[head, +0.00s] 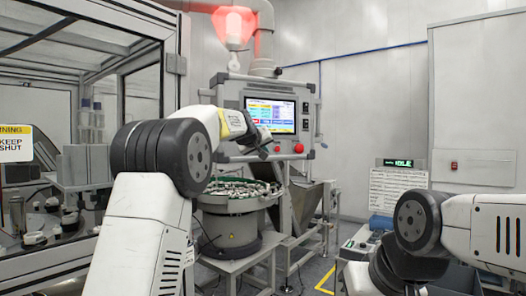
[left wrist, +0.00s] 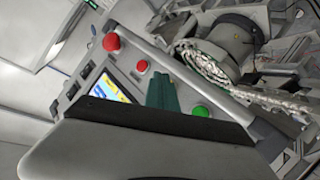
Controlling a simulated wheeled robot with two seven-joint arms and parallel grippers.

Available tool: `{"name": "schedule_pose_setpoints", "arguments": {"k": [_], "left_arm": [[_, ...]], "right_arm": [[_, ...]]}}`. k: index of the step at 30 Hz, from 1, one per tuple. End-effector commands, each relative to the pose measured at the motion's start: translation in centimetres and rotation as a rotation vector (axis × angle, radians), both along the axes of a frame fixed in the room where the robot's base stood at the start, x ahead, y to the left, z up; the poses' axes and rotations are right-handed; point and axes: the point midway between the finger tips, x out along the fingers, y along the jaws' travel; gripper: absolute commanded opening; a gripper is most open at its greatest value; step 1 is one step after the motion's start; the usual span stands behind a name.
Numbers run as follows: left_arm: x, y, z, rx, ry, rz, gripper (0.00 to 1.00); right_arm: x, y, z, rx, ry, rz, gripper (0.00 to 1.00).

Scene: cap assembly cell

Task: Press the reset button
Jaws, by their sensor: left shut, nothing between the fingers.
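The control panel (head: 226,92) stands ahead with a lit screen (head: 271,114); the screen also shows in the left wrist view (left wrist: 114,86). That view shows a large red mushroom button (left wrist: 111,42), a smaller red button (left wrist: 142,66) and a green button (left wrist: 200,111) on the panel. No label is legible, so I cannot tell which is the reset button. A red button (head: 299,148) shows in the head view. My left gripper (head: 266,150) is shut and empty in front of the panel's lower edge. Contact with a button cannot be made out. My right gripper is not visible.
A bowl of parts (head: 235,193) stands below the panel. A red lamp (head: 233,27) glows above. A sign reading IDLE (head: 404,162) is at right, near a grey cabinet (head: 478,100) with a red button. A framed glass enclosure (head: 172,120) stands at left.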

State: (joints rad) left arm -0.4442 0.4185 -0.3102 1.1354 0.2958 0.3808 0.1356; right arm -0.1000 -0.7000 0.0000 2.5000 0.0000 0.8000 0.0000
Motion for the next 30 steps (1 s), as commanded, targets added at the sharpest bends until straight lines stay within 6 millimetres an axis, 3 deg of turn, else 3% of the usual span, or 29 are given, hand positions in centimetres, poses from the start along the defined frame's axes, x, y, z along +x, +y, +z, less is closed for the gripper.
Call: {"name": "schedule_pose_setpoints", "arguments": {"k": [30], "left_arm": [[0.86, 0.45, 0.00, 0.000, 0.000, 0.000, 0.00]], "right_arm": [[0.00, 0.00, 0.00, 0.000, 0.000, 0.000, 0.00]]}}
